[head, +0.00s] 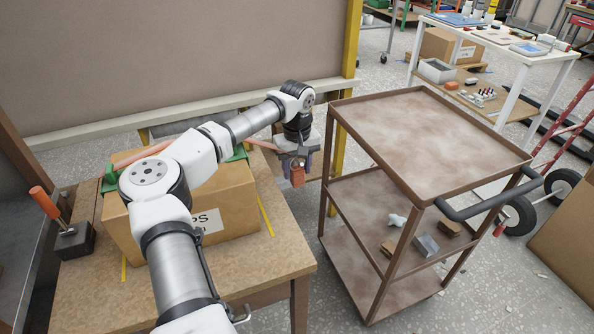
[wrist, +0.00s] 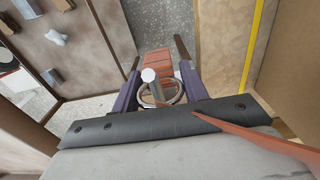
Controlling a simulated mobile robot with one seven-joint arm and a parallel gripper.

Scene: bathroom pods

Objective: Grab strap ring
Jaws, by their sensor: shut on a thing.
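My gripper (head: 297,168) is at the end of my outstretched arm, past the right side of a cardboard box (head: 222,205). In the wrist view, its purple fingers (wrist: 158,92) stand on either side of a metal strap ring (wrist: 178,97), shut on it. A pale round-ended pin shows beside the ring. Orange ribbed material (wrist: 157,62) shows between the fingertips, and an orange piece (head: 297,177) hangs below the gripper in the head view. An orange strap (head: 262,145) runs between box and gripper, and it also crosses the wrist view (wrist: 250,132). The exact finger contact is partly hidden.
The box sits on a wooden table (head: 285,262) with yellow tape marks. A brown cart (head: 430,135) stands close to the right of my gripper, with small items on its lower shelf. A yellow-edged frame (head: 351,38) stands behind. An orange-handled tool (head: 44,202) is at left.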

